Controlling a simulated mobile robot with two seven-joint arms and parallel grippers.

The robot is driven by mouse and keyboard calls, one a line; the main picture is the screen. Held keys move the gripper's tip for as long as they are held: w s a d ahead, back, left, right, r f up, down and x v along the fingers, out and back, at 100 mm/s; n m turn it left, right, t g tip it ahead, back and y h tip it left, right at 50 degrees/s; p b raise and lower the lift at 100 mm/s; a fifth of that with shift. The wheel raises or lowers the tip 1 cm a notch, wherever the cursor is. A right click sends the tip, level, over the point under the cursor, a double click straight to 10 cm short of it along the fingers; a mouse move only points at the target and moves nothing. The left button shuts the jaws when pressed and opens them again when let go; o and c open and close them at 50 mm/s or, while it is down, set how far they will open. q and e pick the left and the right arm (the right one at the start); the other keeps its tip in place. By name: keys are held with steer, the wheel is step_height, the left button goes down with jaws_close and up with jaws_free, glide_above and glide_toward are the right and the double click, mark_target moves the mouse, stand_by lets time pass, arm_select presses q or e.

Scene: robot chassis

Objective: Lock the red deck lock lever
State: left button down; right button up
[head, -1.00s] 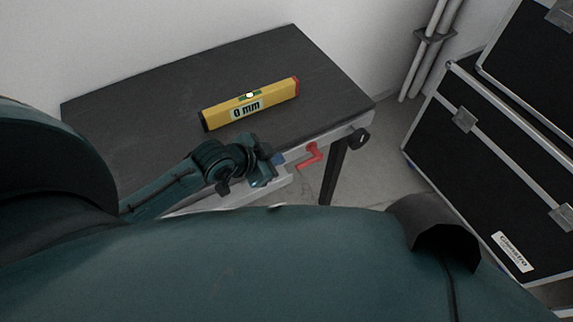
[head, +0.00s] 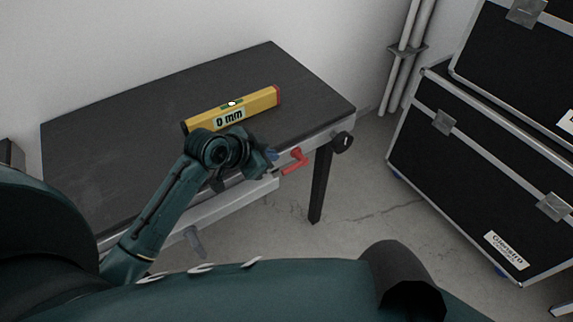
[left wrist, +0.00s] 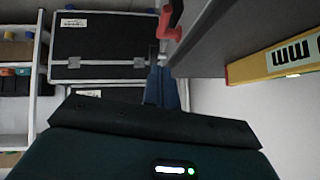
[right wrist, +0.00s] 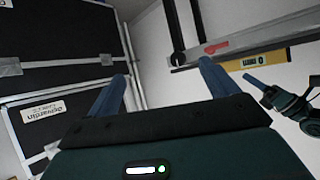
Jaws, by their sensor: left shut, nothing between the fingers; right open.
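The red deck lock lever (head: 295,161) is on the front rail of the dark-topped table (head: 100,150), near its right end. My left gripper (head: 270,158) is at the table's front edge, just left of the lever. In the left wrist view its blue fingers (left wrist: 161,80) are shut with nothing between them, and the lever (left wrist: 168,28) shows just beyond the tips. I cannot tell whether they touch. My right gripper (right wrist: 163,82) is open and empty; its view also shows the lever (right wrist: 217,47) far off. The right gripper is out of the head view.
A yellow spirit level (head: 245,104) reading 0 mm lies on the table. A black knob (head: 342,139) is at the table's right corner. Black flight cases (head: 470,165) stand at the right, with pipes (head: 402,60) on the wall behind. The floor between table and cases is clear.

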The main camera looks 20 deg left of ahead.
arm_select(q)
glide_above(294, 166)
steer(key=s, duration=0.3)
step_height(294, 166, down, 6)
steer(key=f, duration=0.1)
steer(key=a+f+b, duration=0.1)
steer(key=shift+w+f, duration=0.15)
steer(key=shift+f, duration=0.2)
steer(key=shift+w+a+f, duration=0.1)
steer(key=shift+a+f, duration=0.1)
steer(key=shift+f, duration=0.4)
arm_select(e)
steer(key=shift+w+a, duration=0.1)
steer(key=shift+a, duration=0.15)
arm_select(q)
steer(key=shift+f, duration=0.1)
arm_select(e)
steer(key=shift+f, duration=0.15)
